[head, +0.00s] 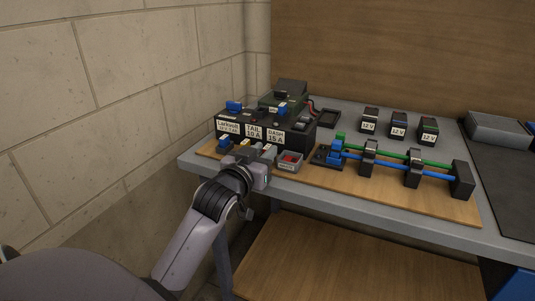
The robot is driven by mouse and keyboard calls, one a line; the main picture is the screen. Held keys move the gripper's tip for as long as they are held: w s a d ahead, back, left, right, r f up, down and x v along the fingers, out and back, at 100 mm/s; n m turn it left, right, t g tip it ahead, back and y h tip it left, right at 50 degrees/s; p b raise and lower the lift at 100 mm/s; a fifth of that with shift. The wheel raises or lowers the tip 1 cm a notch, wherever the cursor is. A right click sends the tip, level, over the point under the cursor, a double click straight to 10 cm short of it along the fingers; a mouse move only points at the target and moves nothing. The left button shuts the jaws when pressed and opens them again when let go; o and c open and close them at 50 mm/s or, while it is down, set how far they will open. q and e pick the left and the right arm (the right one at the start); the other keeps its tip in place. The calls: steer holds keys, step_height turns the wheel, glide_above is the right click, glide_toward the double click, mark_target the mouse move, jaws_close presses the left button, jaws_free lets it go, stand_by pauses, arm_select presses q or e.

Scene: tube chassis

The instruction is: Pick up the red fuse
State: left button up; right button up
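A small red piece, which looks like the red fuse (290,157), lies in a small grey open-topped box (290,167) with a label on its front, on the wooden board at the table's front edge. My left gripper (262,157) is just to the left of this box, low over the front of the board. Its fingers are small and overlap the things behind them, so I cannot tell how far apart they are or whether they touch anything. No held thing is clearly visible. My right gripper is out of view.
A black fuse block (291,135) with white labels stands behind my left gripper. Blue and green rods on black stands (414,167) fill the board to the right. Several 12 V units (398,124) stand at the back. A brick wall (130,90) is at left.

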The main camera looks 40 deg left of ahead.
arm_select(q)
steer(key=shift+w+a, duration=0.15)
steer(key=shift+w, duration=0.35)
jaws_close()
steer(key=shift+r, duration=0.1)
